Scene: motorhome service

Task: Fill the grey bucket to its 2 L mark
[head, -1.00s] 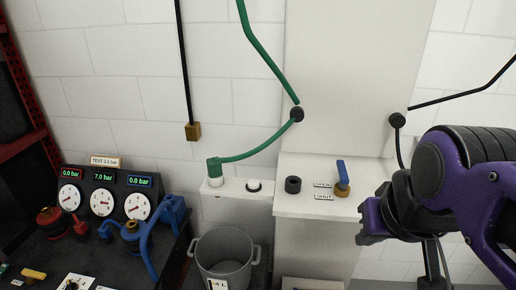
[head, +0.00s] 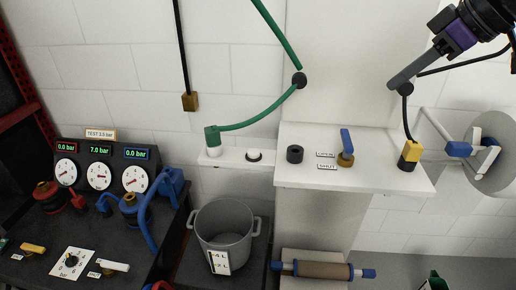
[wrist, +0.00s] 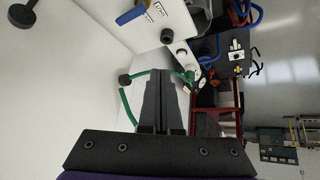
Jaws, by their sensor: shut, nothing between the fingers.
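The grey bucket (head: 207,248) stands upright on a dark low surface at bottom centre in the head view. Its front strip (head: 220,262) reads 4 L above 2 L. I cannot make out any water inside. A green hose (head: 257,117) ends in a green fitting (head: 212,138) on a white ledge behind the bucket. A blue-handled brass valve (head: 346,147) stands on the white counter beside OPEN and SHUT labels; its handle points up in the picture. My gripper (head: 392,86) is shut and empty, raised above the counter's right side. Its closed fingers (wrist: 163,100) fill the wrist view's middle.
A dark knob (head: 294,153) sits left of the valve. A roller (head: 323,270) lies below. A gauge panel (head: 100,177) with blue fittings stands left.

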